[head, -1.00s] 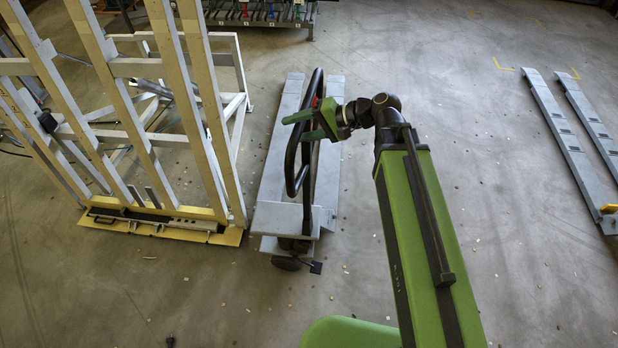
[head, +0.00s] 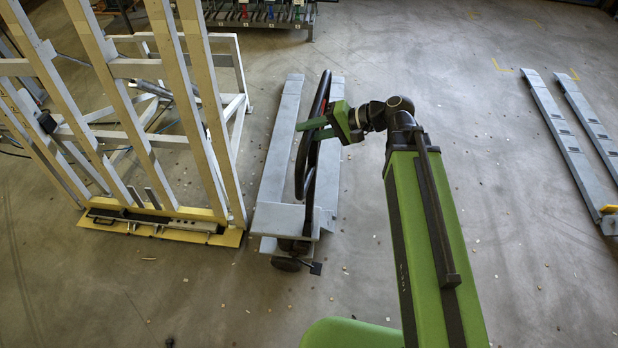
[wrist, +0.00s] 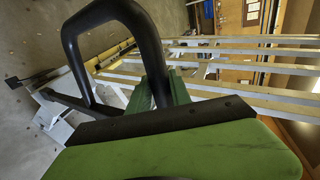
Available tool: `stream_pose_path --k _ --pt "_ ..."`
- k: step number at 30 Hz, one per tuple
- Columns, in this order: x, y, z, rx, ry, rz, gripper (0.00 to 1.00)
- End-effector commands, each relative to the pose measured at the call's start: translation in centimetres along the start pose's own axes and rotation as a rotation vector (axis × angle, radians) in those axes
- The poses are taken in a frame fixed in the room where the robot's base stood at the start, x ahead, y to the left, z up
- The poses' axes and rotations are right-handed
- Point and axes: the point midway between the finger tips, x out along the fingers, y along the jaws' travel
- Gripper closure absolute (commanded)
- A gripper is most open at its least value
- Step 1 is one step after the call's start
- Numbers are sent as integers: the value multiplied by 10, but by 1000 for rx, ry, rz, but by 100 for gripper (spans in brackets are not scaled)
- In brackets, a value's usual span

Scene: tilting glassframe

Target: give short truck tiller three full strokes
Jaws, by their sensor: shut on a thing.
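The short truck (head: 275,215) is a grey pallet truck with two forks, standing on the floor at centre in the head view. Its black tiller (head: 306,165) is a looped bar rising from the truck's near end, leaning slightly right at the top. My gripper (head: 318,128) is at the upper part of the tiller loop, with its green fingers pointing left across it. In the wrist view the black tiller loop (wrist: 112,12) passes down between the green fingers (wrist: 160,95), and my gripper is shut on its bar. The exact contact is partly hidden by the gripper body.
A tall pale slatted frame (head: 130,110) on a yellow-edged base (head: 160,228) stands close left of the truck. A rack (head: 265,15) stands at the back.

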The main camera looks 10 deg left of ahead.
Motion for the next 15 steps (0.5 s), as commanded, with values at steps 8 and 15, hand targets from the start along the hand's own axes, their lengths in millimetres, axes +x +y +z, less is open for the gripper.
stream_pose_path --k 8,15 --pt "-42 28 0 3 3 3 100" --pt "-68 45 0 2 0 5 100"
